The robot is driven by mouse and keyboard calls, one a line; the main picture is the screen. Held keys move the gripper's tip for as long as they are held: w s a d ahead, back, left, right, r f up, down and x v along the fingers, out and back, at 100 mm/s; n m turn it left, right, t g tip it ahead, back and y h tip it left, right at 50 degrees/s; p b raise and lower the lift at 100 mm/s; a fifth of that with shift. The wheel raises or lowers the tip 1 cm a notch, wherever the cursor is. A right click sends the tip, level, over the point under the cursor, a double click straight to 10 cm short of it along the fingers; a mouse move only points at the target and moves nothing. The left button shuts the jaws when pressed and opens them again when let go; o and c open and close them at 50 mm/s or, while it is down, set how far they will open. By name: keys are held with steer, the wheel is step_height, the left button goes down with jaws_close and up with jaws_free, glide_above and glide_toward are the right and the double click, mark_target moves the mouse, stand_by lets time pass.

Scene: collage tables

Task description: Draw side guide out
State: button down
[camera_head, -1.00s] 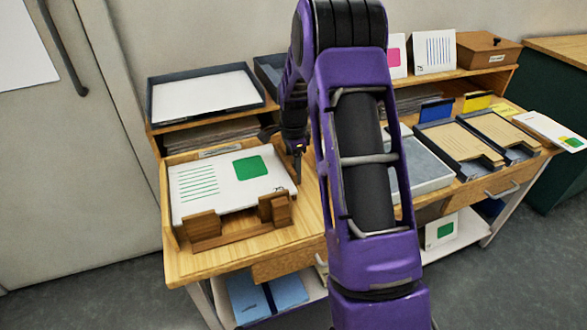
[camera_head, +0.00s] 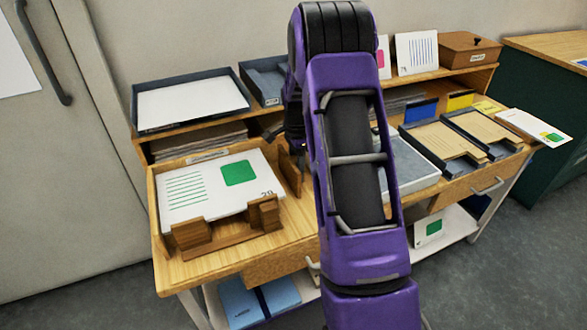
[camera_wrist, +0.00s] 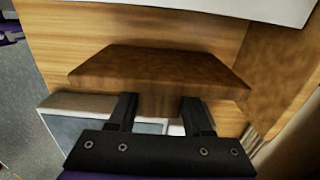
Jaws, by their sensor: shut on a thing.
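The side guide (camera_head: 290,172) is a brown wooden piece standing at the right side of the paper holder, beside the stack of printed sheets (camera_head: 222,187). In the wrist view the side guide (camera_wrist: 160,66) shows as a wide brown plate with a narrower stem. My gripper (camera_wrist: 161,108) is shut on that stem, one dark finger on each side. In the head view my purple arm hides most of the gripper and part of the guide's surroundings. The wooden tray (camera_head: 190,272) has brown front stops (camera_head: 225,232) before the sheets.
Dark trays with brown cards (camera_head: 440,142) stand further right. A shelf with a paper tray (camera_head: 190,103) runs behind. Bare wood shows at the tray's right front.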

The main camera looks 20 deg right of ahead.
steer(key=shift+c, duration=1.6)
jaws_free()
steer(key=shift+d, duration=0.2)
steer(key=shift+r, duration=0.15)
step_height(320, 180, up, 17)
steer(key=p, duration=0.2)
steer(key=shift+r, duration=0.1)
